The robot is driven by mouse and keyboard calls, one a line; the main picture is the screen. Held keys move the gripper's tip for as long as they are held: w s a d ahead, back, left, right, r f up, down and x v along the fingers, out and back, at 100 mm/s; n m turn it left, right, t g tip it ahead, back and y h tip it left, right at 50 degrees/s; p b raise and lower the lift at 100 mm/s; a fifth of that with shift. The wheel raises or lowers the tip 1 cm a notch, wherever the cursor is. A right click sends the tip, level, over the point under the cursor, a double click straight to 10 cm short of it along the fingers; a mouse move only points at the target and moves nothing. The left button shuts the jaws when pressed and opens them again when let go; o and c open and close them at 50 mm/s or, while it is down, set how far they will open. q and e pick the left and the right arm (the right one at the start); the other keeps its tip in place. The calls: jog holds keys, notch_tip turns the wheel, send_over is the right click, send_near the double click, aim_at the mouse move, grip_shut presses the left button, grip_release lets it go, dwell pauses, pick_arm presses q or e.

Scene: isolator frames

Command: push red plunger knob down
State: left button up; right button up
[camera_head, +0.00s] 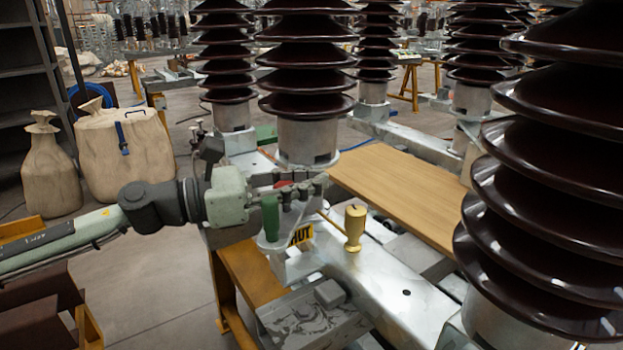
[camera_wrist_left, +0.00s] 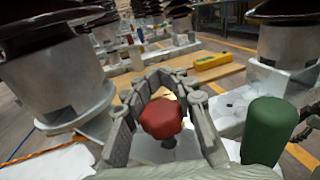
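The red plunger knob (camera_wrist_left: 161,118) sits between the fingers of my left gripper (camera_wrist_left: 166,88) in the left wrist view. The grey fingers flank it closely on both sides and appear closed on it; its stem below is mostly hidden. In the head view only a sliver of red (camera_head: 284,184) shows among the fingers of the left gripper (camera_head: 303,186). That gripper reaches in from the left, roughly level, above the metal beam. My right gripper is not in view.
A green knob (camera_head: 270,217) stands beside the gripper, also in the left wrist view (camera_wrist_left: 269,130). A brass-coloured knob (camera_head: 355,228) stands on the metal beam (camera_head: 400,290). Large brown ribbed insulators (camera_head: 306,55) rise behind and at the right. A wooden board (camera_head: 400,185) lies behind.

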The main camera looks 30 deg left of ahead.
pick_arm(q)
jog(key=o, duration=0.5)
jog(key=shift+f, duration=0.25)
jog(key=v, duration=1.2)
jog(key=shift+r, duration=0.1)
